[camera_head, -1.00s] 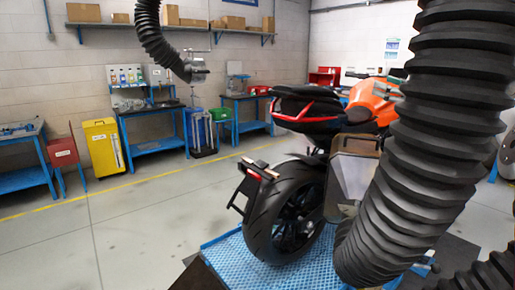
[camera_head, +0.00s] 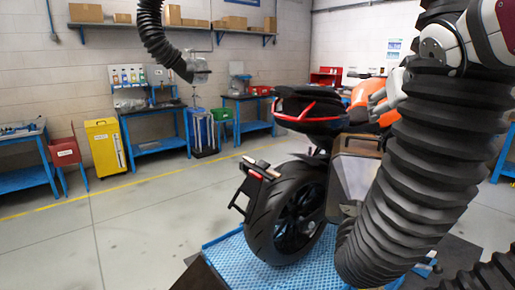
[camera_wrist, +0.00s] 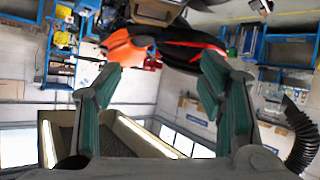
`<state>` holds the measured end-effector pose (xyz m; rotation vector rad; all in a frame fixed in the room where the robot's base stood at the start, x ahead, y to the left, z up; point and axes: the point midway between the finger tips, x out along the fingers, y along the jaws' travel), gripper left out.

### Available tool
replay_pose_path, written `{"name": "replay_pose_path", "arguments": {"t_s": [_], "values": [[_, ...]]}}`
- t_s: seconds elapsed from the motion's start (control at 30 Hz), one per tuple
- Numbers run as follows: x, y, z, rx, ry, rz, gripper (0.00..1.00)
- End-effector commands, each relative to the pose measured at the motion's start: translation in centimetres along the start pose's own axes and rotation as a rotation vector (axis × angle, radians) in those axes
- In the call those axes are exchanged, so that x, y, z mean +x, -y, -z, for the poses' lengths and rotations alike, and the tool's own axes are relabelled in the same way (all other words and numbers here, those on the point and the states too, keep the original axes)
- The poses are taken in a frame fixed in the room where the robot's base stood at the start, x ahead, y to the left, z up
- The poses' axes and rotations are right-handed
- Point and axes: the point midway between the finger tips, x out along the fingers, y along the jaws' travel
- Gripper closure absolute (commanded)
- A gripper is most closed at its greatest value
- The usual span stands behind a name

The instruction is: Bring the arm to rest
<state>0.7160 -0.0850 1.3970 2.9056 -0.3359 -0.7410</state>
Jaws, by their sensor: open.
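My gripper (camera_wrist: 160,68) is open in the wrist view, its two green-padded fingers spread wide with nothing held between them. Part of my white and dark arm shows at the upper right of the head view, partly hidden by a thick black ribbed hose (camera_head: 425,170). An orange and black motorcycle (camera_head: 305,105) stands on a blue platform. It also shows upside down beyond the fingertips in the wrist view (camera_wrist: 190,50), apart from them as far as I can tell.
The blue platform (camera_head: 228,257) lies under the rear wheel. A second ribbed hose (camera_head: 158,40) hangs at the back. A yellow cabinet (camera_head: 104,148), a red bin (camera_head: 64,152) and blue workbenches (camera_head: 155,145) line the wall. The floor at left is clear.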

Motion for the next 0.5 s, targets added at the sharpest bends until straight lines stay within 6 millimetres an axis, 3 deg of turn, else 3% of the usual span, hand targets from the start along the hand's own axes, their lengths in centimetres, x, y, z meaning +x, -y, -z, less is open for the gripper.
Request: {"name": "replay_pose_path", "arguments": {"t_s": [0.1,0.3,0.4,0.5], "values": [[-4.3,1.4,-7.1,0.006,0.158,0.029,0.37],[-10.6,3.9,-18.5,0.001,0.411,0.125,0.37],[-13.1,5.0,-22.9,-0.006,0.507,0.18,0.37],[-14.9,5.9,-25.8,-0.013,0.572,0.223,0.37]]}}
